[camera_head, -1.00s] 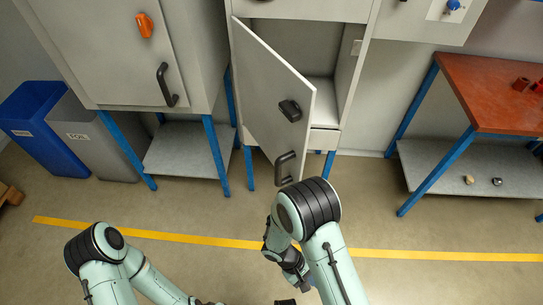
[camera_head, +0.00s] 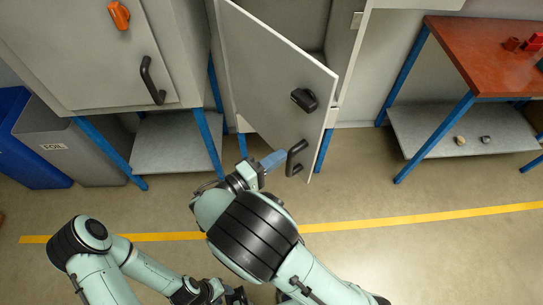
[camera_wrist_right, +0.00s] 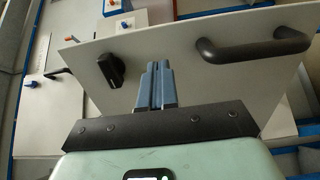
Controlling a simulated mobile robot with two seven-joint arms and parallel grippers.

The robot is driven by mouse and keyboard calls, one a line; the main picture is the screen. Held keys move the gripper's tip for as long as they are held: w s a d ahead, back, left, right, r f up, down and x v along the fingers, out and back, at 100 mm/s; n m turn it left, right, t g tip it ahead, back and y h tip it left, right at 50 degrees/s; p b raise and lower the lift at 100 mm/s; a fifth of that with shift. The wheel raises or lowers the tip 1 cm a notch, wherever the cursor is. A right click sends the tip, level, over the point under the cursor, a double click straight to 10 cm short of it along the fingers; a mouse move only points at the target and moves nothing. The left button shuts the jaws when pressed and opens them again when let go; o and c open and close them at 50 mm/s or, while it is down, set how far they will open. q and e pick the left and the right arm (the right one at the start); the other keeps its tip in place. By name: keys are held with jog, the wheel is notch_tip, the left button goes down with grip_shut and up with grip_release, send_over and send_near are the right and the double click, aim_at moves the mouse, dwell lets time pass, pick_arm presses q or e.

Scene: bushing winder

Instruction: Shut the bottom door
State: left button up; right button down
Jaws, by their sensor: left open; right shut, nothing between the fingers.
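The bottom door (camera_head: 265,75) is a grey panel standing ajar, with the cabinet interior (camera_head: 290,22) showing behind it. Its outer face carries a black knob (camera_head: 304,99) and a black bar handle (camera_head: 295,158). My right gripper (camera_head: 274,160) is shut and empty, its blue fingers just left of the handle, in front of the outer face. In the right wrist view, the shut fingers (camera_wrist_right: 158,66) point at the door (camera_wrist_right: 200,65) between the knob (camera_wrist_right: 110,70) and the handle (camera_wrist_right: 252,50). I cannot tell whether they touch it. My left gripper (camera_head: 236,296) is open, low near the bottom edge, partly cut off.
A closed grey cabinet (camera_head: 85,55) with an orange knob stands at left, above a low shelf (camera_head: 175,143). Bins (camera_head: 75,150) stand farther left. A red-topped table (camera_head: 480,50) is at right. The floor around the yellow line (camera_head: 420,217) is mostly clear.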

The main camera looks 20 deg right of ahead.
aim_at(314, 132)
pick_arm(q)
jog(key=shift+w+r+p, duration=0.45)
jog(key=shift+r+p, duration=0.1)
jog(key=shift+r, duration=0.2)
pick_arm(e)
jog(key=x, duration=1)
